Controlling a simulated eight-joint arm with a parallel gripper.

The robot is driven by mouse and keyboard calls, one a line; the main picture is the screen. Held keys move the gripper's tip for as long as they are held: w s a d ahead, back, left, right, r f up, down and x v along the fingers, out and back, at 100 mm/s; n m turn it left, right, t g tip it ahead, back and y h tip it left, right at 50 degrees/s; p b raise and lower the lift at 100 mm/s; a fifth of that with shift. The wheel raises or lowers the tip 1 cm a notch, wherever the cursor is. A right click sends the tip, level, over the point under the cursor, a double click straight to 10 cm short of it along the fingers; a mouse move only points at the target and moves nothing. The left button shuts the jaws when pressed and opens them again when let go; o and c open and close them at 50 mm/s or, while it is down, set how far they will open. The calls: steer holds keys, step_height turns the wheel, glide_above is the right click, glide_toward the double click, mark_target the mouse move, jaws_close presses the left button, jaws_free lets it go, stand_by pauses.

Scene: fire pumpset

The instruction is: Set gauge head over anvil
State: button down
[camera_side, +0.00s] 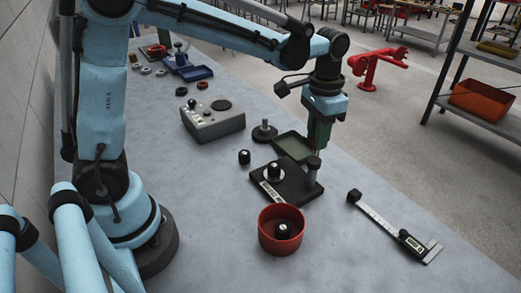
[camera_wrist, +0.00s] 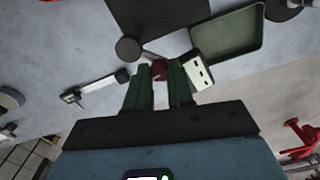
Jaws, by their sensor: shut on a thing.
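My gripper (camera_side: 317,148) points down just above the post (camera_side: 314,170) at the right end of the black base plate (camera_side: 297,187). Its green fingers also show in the wrist view (camera_wrist: 160,80). They are shut on the gauge head, of which a small red part (camera_wrist: 158,70) shows between the fingertips and a white face with dark marks (camera_wrist: 199,70) shows beside the right finger. Fingers hide much of the gauge head.
A green tray (camera_side: 293,146) lies behind the plate. A red bowl (camera_side: 280,238) with a black part inside stands in front. A caliper (camera_side: 400,230) lies to the right. A black knob (camera_side: 244,157) and a grey box (camera_side: 212,118) stand left.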

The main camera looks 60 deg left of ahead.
steer(key=shift+s+a+n, duration=0.1)
steer(key=shift+s+n, duration=0.75)
steer(key=shift+n, duration=1.8)
steer(key=shift+s+a+n, duration=0.1)
steer(key=shift+s+n, duration=0.8)
steer(key=shift+n, duration=1.8)
steer(key=shift+s+a+n, duration=0.1)
steer(key=shift+s+n, duration=0.75)
steer(key=shift+n, duration=1.8)
steer(key=c, duration=1)
jaws_free()
step_height(320, 180, up, 12)
steer(key=shift+r, duration=0.1)
